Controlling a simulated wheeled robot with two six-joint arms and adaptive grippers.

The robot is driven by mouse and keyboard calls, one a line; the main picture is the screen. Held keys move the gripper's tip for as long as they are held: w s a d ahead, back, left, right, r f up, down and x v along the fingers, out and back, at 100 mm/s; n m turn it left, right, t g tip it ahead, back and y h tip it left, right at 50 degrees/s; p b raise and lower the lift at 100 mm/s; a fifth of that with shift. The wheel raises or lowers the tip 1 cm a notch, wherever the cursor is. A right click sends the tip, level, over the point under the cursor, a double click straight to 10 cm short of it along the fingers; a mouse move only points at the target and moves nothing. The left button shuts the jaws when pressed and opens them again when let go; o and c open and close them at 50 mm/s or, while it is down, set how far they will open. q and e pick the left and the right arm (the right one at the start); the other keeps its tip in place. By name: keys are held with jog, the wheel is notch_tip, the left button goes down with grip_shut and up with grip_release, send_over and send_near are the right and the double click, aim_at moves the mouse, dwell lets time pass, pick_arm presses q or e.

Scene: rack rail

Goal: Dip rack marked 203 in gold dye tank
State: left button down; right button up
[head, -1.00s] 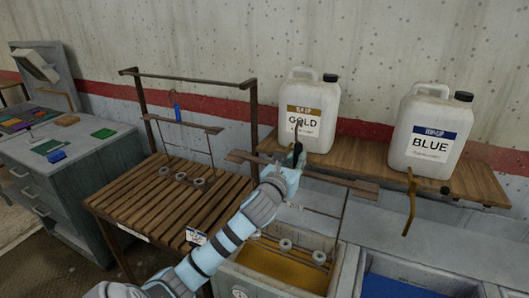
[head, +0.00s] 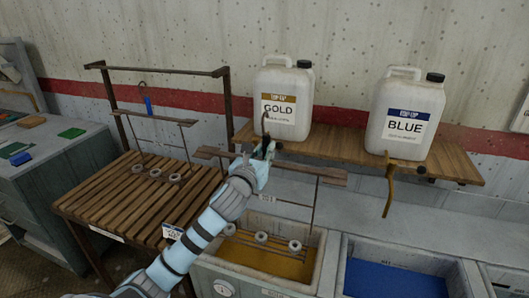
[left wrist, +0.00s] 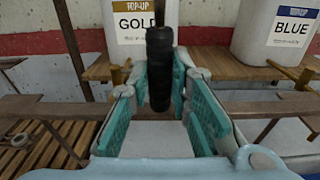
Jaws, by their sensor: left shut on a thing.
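My left gripper (head: 264,153) is shut on the dark grip of a hanging rack. The grip (left wrist: 160,70) stands upright between the teal fingers in the left wrist view. The rack's brown crossbar (head: 322,174) runs left and right of the gripper. Its lower bar carries several grey rings (head: 262,237), which appear over the gold dye tank (head: 318,262). I cannot tell whether they touch the gold liquid. My right gripper is not in view.
A blue dye tank (head: 340,268) is right of the gold one. A shelf (head: 340,152) behind holds a GOLD jug (head: 284,92) and a BLUE jug (head: 406,105).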

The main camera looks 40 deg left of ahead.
pick_arm(q)
jog(key=shift+s+d+r+p, duration=0.2)
jog(key=shift+s+p, duration=0.25)
jog(key=shift+p, duration=0.05)
jog(key=shift+f, duration=0.1)
notch_tip(320, 180, down, 18)
jog(key=b, duration=1)
jog(key=shift+f, duration=0.15)
jog(key=shift+w, duration=0.1)
dwell(5.4)
